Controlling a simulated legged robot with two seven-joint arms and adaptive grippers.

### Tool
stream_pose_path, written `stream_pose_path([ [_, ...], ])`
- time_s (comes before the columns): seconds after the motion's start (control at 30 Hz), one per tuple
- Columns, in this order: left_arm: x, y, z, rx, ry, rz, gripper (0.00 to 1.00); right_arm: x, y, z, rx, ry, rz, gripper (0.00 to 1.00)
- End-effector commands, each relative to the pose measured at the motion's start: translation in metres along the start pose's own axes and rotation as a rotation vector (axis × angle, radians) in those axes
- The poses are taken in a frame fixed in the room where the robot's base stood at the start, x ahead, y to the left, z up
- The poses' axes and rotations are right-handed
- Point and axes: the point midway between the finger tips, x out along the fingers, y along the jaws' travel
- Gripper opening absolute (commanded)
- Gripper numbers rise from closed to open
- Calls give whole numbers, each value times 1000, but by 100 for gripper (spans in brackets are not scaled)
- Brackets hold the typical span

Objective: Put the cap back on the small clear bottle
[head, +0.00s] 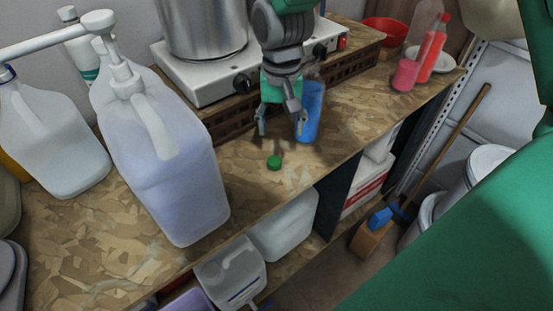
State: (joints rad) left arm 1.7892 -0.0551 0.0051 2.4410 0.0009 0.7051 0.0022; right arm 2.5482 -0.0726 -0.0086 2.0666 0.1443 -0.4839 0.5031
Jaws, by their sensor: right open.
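A green cap (274,162) lies on the wooden worktop (245,190), near its front edge. A small clear bottle with blue liquid (312,108) stands upright behind the cap and to its right. Its top is partly hidden by my gripper, so I cannot see its mouth clearly. My right gripper (281,130) points down, open, just left of the bottle and above and behind the cap. Its right finger overlaps the bottle's left side in the picture; I cannot tell if they touch. Nothing shows between the fingers. My left gripper is not in view.
A large pump jug (165,165) stands left of the cap. A hot plate (205,80) with a steel pot (203,25) sits behind on a brown rack. Red-liquid bottles (432,55) stand at the back right. The worktop around the cap is clear.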

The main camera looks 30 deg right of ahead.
Motion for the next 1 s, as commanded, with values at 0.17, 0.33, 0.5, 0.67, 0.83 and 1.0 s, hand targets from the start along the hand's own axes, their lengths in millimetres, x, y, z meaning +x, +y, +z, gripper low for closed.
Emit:
stream_pose_path([
  [0.17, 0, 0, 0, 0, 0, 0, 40, 34, -3, 4, -2, 0, 6, 53],
  [0.33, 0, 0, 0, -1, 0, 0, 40, 49, -4, 3, -3, 4, 4, 53],
  [0.5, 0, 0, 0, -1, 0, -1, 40, 52, -1, 1, -1, 3, 0, 53],
  [0.67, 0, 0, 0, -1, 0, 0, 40, 53, 2, -1, -2, 0, -2, 53],
  [0.83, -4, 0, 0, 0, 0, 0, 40, 69, -2, 0, -2, -2, 1, 53],
  [1.0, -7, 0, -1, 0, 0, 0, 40, 93, -6, 0, -2, 0, 3, 53],
])
